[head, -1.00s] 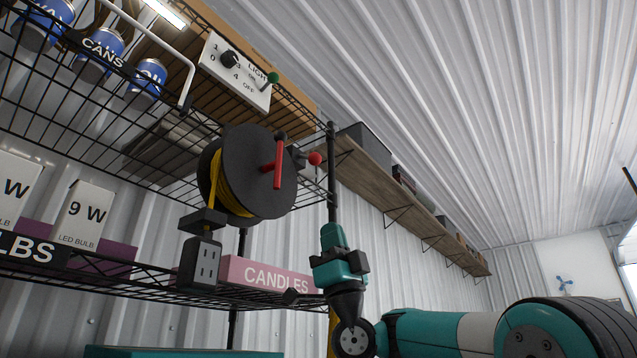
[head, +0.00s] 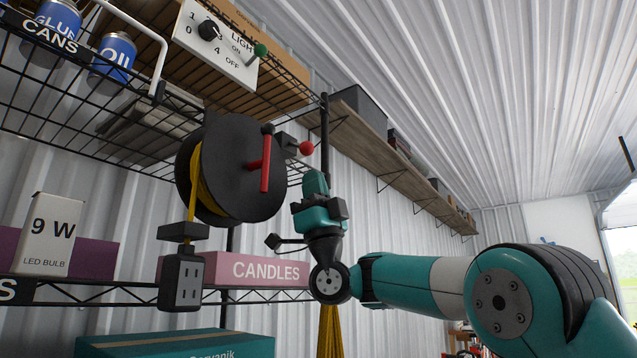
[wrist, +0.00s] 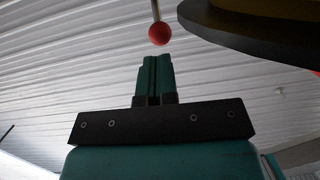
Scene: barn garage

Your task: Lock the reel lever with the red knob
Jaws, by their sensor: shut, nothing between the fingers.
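The cable reel (head: 240,172) is a black disc wound with yellow cord, hanging under the upper wire shelf. It has a red crank handle (head: 264,168) on its face. The lever's red knob (head: 306,148) sticks out to the right of the reel; it also shows at the top of the wrist view (wrist: 159,33). My gripper (head: 315,178) is shut and empty, pointing up just below the knob. In the wrist view its fingertips (wrist: 157,62) sit under the knob, with a small gap in the picture. The reel's dark edge (wrist: 240,25) is at the upper right there.
A light panel (head: 215,45) with a dial and green-knobbed lever is above. A black socket block (head: 181,280) hangs below the reel. A pink candles box (head: 250,271) stands on the lower shelf, behind and left of my gripper. Open space lies to the right.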

